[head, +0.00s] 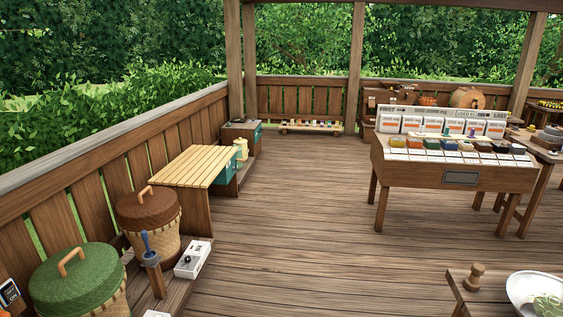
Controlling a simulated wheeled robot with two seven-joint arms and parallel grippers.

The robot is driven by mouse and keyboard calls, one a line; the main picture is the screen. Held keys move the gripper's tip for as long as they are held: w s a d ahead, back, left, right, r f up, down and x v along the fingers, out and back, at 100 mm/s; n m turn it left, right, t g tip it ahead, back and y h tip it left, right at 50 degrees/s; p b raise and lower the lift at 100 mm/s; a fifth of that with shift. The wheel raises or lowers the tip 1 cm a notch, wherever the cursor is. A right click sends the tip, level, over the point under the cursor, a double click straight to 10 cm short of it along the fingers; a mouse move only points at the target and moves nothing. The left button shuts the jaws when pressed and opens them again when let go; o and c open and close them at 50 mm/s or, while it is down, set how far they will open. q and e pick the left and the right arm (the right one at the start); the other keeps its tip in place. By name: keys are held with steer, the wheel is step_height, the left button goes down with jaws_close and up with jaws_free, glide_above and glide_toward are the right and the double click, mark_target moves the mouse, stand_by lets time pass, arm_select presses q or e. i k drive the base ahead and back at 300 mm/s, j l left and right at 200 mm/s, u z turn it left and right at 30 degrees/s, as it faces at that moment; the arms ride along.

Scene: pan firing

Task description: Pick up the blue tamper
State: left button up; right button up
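A blue-handled tool (146,243), which looks like the blue tamper, stands upright in a small wooden block (151,260) at the lower left in the head view. It is in front of the brown-lidded basket and left of a white box with a dark knob. Its lower end is hidden in or behind the block. Neither of my grippers shows in the head view.
A green-lidded basket (75,278) and a brown-lidded basket (148,215) stand along the left railing. A white box (193,259) sits right of the tool. A slatted bench (195,165) is beyond. A display table (455,177) stands right. The middle deck (290,210) is clear.

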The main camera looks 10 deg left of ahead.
mark_target(143, 233)
steer(key=i, duration=1.9)
